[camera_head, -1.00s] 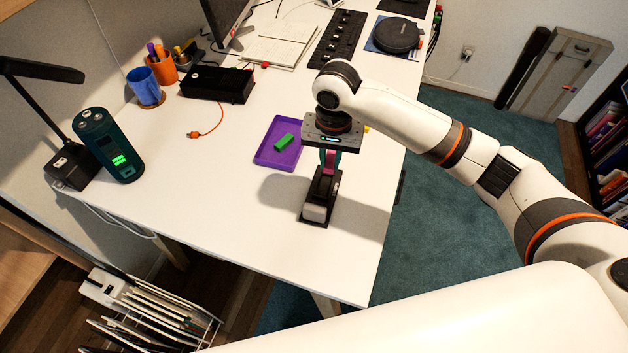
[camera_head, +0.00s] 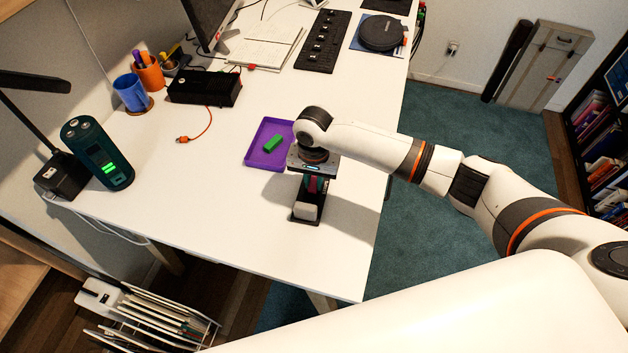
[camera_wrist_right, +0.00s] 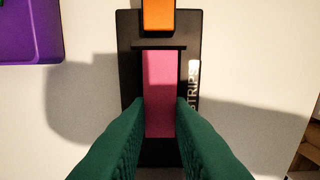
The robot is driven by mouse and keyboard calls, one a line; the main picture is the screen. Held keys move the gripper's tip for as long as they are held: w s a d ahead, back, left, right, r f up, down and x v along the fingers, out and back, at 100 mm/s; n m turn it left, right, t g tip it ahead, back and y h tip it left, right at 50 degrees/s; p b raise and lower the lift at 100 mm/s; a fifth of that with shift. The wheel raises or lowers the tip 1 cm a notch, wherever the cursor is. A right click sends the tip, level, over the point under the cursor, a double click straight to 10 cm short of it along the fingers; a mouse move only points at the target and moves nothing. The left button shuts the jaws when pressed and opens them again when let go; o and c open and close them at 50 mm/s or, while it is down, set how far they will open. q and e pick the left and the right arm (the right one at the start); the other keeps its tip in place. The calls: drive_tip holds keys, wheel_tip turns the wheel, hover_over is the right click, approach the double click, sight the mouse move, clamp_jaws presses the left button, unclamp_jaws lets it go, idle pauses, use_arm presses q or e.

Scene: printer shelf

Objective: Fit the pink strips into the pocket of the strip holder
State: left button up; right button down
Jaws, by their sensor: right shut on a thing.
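The strip holder is a black stand (camera_head: 296,216) on the white table, with a pale block at its near end in the head view. In the right wrist view the holder (camera_wrist_right: 190,30) shows a "STRIPS" label along its right side and an orange piece (camera_wrist_right: 158,14) at its far end. My right gripper (camera_head: 315,186) points down at the holder, its green fingers (camera_wrist_right: 160,125) shut on the pink strips (camera_wrist_right: 160,80). The pink strips line up lengthwise with the holder, behind a black crossbar. How deep they sit in the pocket cannot be told. My left gripper is out of view.
A purple tray (camera_head: 257,160) holding a green block (camera_head: 273,143) lies just left of and behind the gripper. A black box (camera_head: 204,87) with an orange cable and a dark green device (camera_head: 97,152) stand further left. The table's middle left is clear.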

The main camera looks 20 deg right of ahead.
sight(314, 184)
drive_tip(key=shift+s+f, duration=0.25)
drive_tip(key=shift+f, duration=0.15)
drive_tip(key=shift+s+f, duration=0.3)
drive_tip(key=shift+f, duration=0.2)
drive_tip(key=c, duration=1.3)
unclamp_jaws()
drive_tip(key=shift+c, duration=0.2)
drive_tip(key=shift+o, duration=0.2)
drive_tip(key=shift+w+a+f, duration=0.15)
drive_tip(key=shift+d+r, duration=0.2)
drive_tip(key=shift+r, duration=0.05)
wheel_tip(314, 184, up, 13)
drive_tip(key=shift+w, duration=0.35)
